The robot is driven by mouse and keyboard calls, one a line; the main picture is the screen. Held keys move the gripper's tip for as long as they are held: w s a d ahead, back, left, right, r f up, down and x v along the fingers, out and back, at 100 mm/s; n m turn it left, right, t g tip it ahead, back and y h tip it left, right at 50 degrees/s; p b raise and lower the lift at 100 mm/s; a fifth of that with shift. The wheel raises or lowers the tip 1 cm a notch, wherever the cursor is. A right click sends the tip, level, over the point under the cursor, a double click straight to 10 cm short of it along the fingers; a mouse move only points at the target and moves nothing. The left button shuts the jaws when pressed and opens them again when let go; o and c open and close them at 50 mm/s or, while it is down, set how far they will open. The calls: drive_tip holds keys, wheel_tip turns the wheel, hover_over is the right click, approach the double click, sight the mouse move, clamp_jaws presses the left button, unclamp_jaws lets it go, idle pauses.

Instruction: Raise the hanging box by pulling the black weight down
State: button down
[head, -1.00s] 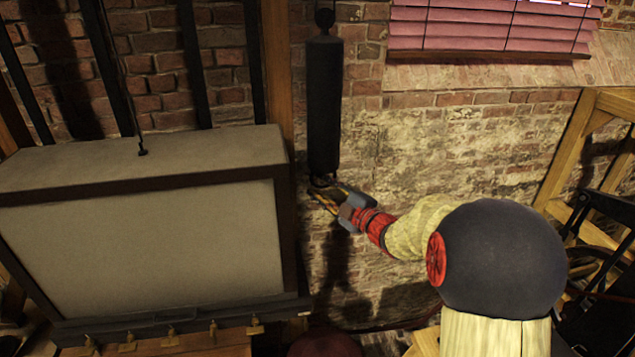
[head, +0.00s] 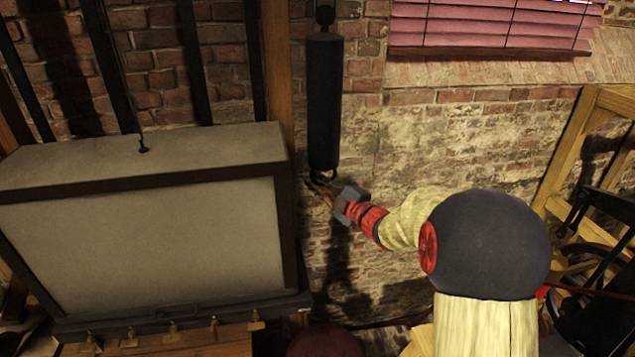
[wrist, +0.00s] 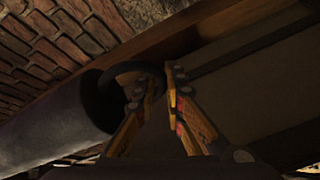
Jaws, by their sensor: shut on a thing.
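The black weight (head: 323,100) is a long dark cylinder that hangs upright in front of the brick wall, right of a wooden post. Its lower end has a dark ring, which also shows in the wrist view (wrist: 128,68). The hanging box (head: 150,240), pale grey with dark edges, hangs at the left with a hook on its top. My gripper (head: 316,185) is at the weight's lower end. In the wrist view my gripper (wrist: 160,80) has its fingertips close together at the ring, shut on it. The weight's body (wrist: 60,125) lies at the left there.
A row of small brass fittings (head: 172,334) lines the ledge below the box. A wooden frame (head: 572,145) and dark machinery stand at the right. A pink blind (head: 490,25) is at the upper right. The brick wall right of the weight is clear.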

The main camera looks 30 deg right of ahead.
idle(0.8)
wheel_tip(320, 180, down, 31)
drive_tip(key=b, duration=2.8)
drive_tip(key=shift+r, duration=0.15)
drive_tip(key=c, duration=1.9)
unclamp_jaws()
drive_tip(key=shift+a+r, duration=0.15)
drive_tip(key=shift+r, duration=0.05)
drive_tip(key=s+d, duration=0.1)
drive_tip(key=s, duration=0.7)
drive_tip(key=s+d, duration=0.1)
drive_tip(key=s, duration=0.2)
drive_tip(key=shift+s+d, duration=0.3)
drive_tip(key=shift+s, duration=0.1)
